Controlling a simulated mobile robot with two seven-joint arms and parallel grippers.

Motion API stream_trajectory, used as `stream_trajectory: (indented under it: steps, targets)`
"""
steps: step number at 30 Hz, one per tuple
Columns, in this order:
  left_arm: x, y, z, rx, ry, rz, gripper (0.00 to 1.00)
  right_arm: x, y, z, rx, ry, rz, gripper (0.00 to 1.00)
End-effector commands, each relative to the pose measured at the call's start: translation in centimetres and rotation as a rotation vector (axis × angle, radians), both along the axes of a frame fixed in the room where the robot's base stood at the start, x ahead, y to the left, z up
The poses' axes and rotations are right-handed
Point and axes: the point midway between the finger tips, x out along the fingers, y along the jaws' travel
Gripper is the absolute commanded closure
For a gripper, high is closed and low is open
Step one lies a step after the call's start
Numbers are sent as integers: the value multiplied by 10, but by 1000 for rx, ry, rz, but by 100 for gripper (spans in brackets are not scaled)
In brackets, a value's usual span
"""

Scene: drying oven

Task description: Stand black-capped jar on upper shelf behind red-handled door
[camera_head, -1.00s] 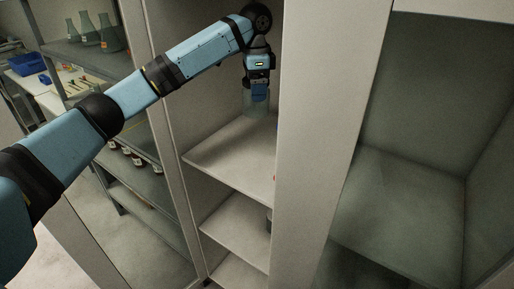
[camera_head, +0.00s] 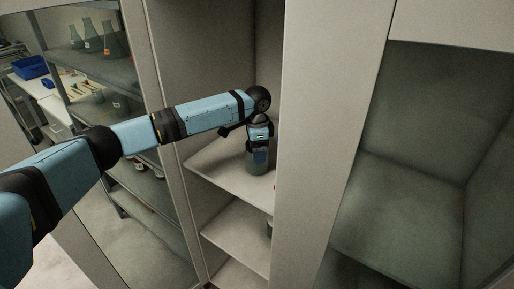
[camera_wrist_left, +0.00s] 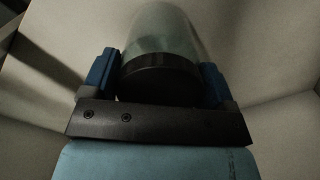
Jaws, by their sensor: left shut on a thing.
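The black-capped jar (camera_wrist_left: 165,45) is a clear glass jar. In the left wrist view its black cap sits between the two blue fingers of my left gripper (camera_wrist_left: 160,82), which is shut on it. In the head view the jar (camera_head: 257,165) hangs upright below my left gripper (camera_head: 259,148), inside the cabinet over the upper shelf (camera_head: 222,167). Its base looks at or just above the shelf; I cannot tell whether it touches. A small red spot (camera_head: 275,187) shows at the edge of the pale post; the rest of it is hidden. My right gripper is out of view.
A lower shelf (camera_head: 232,222) holds a small dark object (camera_head: 269,226), partly hidden by the pale post (camera_head: 318,150). An empty compartment (camera_head: 410,200) lies right. Left, flasks (camera_head: 92,38) stand on a rack behind glass. The upper shelf is clear left of the jar.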

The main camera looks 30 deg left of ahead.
Motion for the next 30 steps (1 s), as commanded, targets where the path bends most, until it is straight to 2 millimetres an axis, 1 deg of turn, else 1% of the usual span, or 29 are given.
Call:
stream_trajectory:
  steps: [10, 11, 12, 13, 22, 26, 30]
  targets:
    - [0, 0, -3, -1, 1, 1, 46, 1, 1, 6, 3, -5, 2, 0]
    - [0, 0, -4, -1, 1, 1, 16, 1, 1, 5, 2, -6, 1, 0]
    - [0, 0, -4, -1, 1, 1, 7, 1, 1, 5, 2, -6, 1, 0]
    - [0, 0, -4, 0, 0, 1, 0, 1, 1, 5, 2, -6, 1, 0]
    - [0, 0, -1, 0, -2, 1, 0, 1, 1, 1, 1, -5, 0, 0]
    - [1, 0, 15, -1, -3, 1, 0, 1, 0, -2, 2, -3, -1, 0]
    - [1, 0, 44, -1, -3, 1, 0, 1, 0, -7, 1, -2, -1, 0]
